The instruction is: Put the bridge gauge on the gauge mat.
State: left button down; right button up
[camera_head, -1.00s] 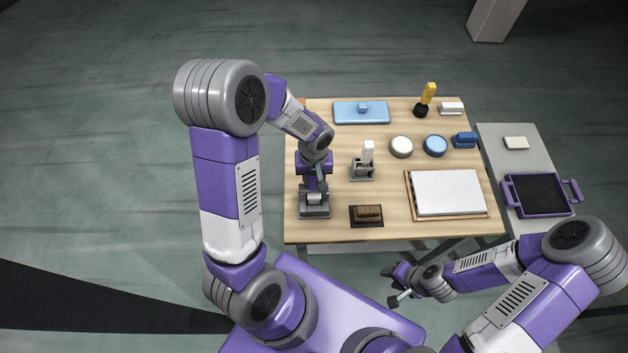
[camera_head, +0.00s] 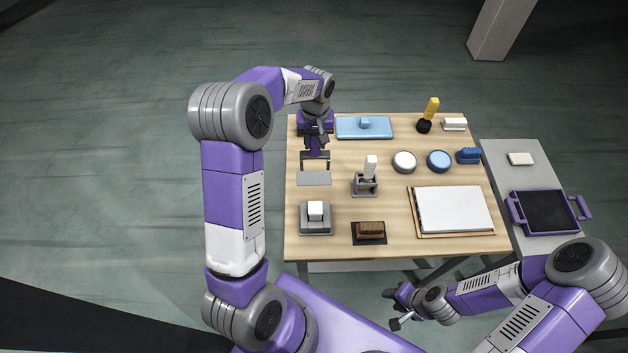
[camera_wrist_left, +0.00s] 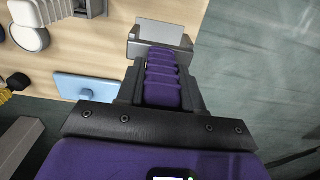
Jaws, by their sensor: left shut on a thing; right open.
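My left gripper (camera_head: 315,151) is shut on the grey bridge gauge (camera_head: 305,155), with the gauge's two legs pointing down. It holds the gauge at the left side of the table, at the far edge of the flat grey gauge mat (camera_head: 314,179). The mat's visible part is bare. I cannot tell how high the gauge is or whether it touches anything. My right gripper (camera_head: 397,309) is open and empty, in front of the table.
A grey base with a white block (camera_head: 315,211) stands nearer than the mat. To the right are a holder with a white piece (camera_head: 366,179) and a brown block (camera_head: 370,229) on a dark pad. A blue lidded plate (camera_head: 364,128) lies behind, close to the gripper.

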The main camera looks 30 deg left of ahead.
pick_arm(q)
notch_tip(320, 180, down, 11)
jog(key=w+a, duration=0.1)
jog(key=w, duration=0.1)
jog(key=shift+a+b, duration=0.2)
jog(key=shift+b, duration=0.15)
jog(key=shift+s, duration=0.1)
jog(key=c, duration=1.2)
grip_release()
jog(key=shift+f, duration=0.15)
jog(key=o, duration=0.5)
